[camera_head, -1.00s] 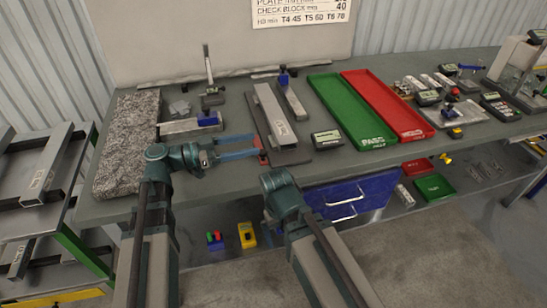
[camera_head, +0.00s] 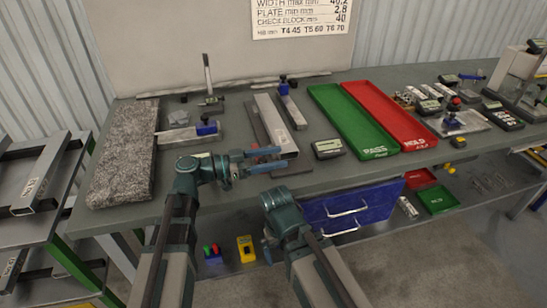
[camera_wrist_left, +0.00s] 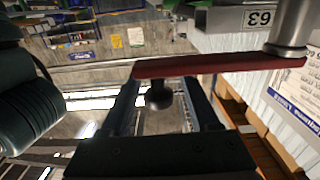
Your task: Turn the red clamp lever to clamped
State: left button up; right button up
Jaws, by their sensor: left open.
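The red clamp lever (camera_wrist_left: 220,66) runs across the upper part of the left wrist view, from a silver pivot post at the right to its free end at the left. A dark knob (camera_wrist_left: 158,96) hangs below its free end, between my finger tips. My left gripper (camera_wrist_left: 162,100) is open, with one finger on each side of the knob; I cannot tell whether either touches. My right gripper does not show.
A granite slab (camera_head: 125,160) lies at the bench's left end. A gauge box (camera_head: 327,149), a green tray (camera_head: 350,120) and a red tray (camera_head: 390,117) lie to the right. Blue drawers (camera_head: 350,210) are below.

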pick_arm(q)
grip_shut()
dwell(1.4)
